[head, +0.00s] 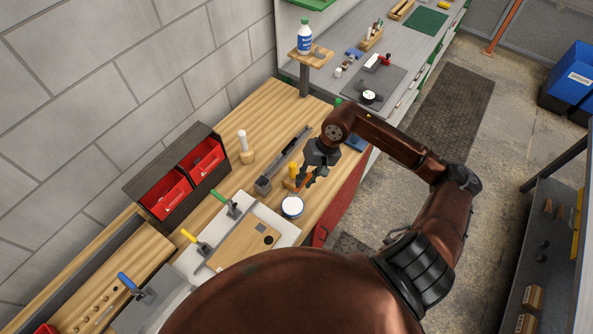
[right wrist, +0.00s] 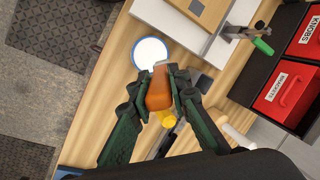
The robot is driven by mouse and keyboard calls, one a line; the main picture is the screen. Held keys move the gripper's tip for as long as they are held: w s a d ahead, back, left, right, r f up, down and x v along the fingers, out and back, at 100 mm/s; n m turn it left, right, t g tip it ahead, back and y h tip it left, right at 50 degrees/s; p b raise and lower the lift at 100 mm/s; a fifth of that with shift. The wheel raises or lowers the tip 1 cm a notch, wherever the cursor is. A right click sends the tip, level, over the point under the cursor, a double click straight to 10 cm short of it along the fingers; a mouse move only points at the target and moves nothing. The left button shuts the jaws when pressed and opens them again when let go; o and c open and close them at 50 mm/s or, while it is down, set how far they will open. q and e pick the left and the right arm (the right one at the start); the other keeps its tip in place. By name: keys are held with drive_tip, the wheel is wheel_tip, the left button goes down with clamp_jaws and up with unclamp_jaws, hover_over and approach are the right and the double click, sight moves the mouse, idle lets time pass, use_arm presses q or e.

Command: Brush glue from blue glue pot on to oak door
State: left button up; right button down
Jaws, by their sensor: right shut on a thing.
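My right gripper (head: 309,176) is shut on an orange-brown handle, seemingly the glue brush (right wrist: 158,95). In the right wrist view its fingers (right wrist: 160,85) close on both sides of the handle. The blue-rimmed glue pot (head: 292,207) holds white glue and stands on the wooden bench just in front of the gripper; it also shows in the right wrist view (right wrist: 150,53). The oak door (head: 242,247) lies flat on a pale board left of the pot. My left gripper is not in view.
Green-handled (head: 226,203) and yellow-handled (head: 197,241) clamps stand at the pale board's edge. A dark rack with red bins (head: 205,160) stands against the wall. A yellow item (right wrist: 167,118) lies close to the gripper. Bare bench (head: 265,110) shows farther back.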

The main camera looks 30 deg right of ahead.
sight(303, 187)
drive_tip(key=shift+f, duration=0.25)
drive_tip(key=shift+s+a+f, duration=0.1)
drive_tip(key=shift+s+f, duration=0.05)
drive_tip(key=shift+f, duration=0.4)
drive_tip(key=shift+s+a+f, duration=0.1)
drive_tip(key=shift+f, duration=0.4)
drive_tip(key=shift+w+f, duration=0.25)
drive_tip(key=shift+f, duration=0.65)
drive_tip(key=shift+s+f, duration=0.1)
drive_tip(key=shift+f, duration=0.15)
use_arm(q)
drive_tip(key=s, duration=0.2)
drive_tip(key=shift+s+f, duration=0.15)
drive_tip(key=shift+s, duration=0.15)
use_arm(e)
drive_tip(key=shift+f, duration=0.4)
use_arm(q)
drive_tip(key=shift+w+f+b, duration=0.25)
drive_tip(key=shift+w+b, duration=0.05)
drive_tip(key=shift+b, duration=0.05)
use_arm(e)
drive_tip(key=shift+f, duration=0.2)
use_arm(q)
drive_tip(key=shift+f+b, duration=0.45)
use_arm(e)
drive_tip(key=shift+f, duration=0.35)
